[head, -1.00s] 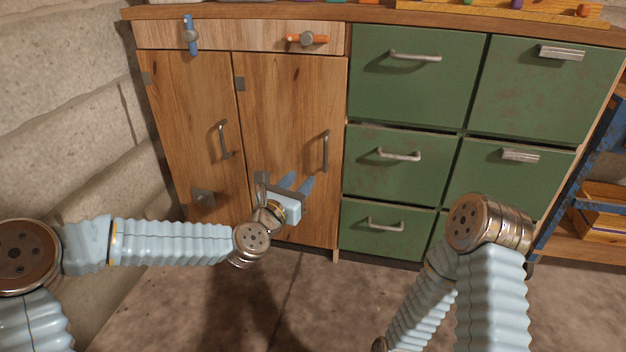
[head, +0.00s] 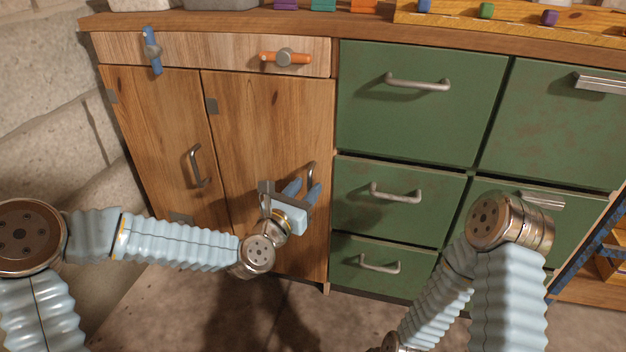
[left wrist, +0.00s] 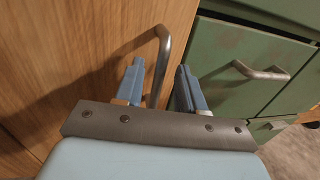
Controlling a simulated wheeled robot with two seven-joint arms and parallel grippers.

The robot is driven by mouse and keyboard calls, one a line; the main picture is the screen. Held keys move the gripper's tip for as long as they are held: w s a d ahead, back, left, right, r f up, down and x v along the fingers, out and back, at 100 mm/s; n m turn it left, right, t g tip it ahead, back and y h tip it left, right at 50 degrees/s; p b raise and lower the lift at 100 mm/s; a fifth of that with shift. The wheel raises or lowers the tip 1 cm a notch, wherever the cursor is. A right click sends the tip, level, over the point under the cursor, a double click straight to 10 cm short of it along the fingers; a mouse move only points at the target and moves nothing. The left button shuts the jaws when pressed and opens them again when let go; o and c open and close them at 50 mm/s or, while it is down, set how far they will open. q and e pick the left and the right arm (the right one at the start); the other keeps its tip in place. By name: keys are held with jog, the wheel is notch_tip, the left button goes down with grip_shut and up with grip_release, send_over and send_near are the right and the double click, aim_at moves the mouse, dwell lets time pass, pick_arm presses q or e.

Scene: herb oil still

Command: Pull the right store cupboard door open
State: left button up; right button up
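The right store cupboard door (head: 270,130) is a wooden door, shut, left of the green drawers. Its upright metal handle (head: 312,174) is near its right edge. My left gripper (head: 305,190) is open in front of this door at the handle; its fingers partly cover the handle.
The left cupboard door (head: 160,140) is shut, with its own handle (head: 197,166). An orange latch (head: 286,58) and a blue latch (head: 152,50) sit on the panel above. Green drawers (head: 415,120) with protruding handles stand to the right. A stone wall (head: 45,120) bounds the left.

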pick_arm(q)
grip_shut()
dwell(0.3)
dwell(0.3)
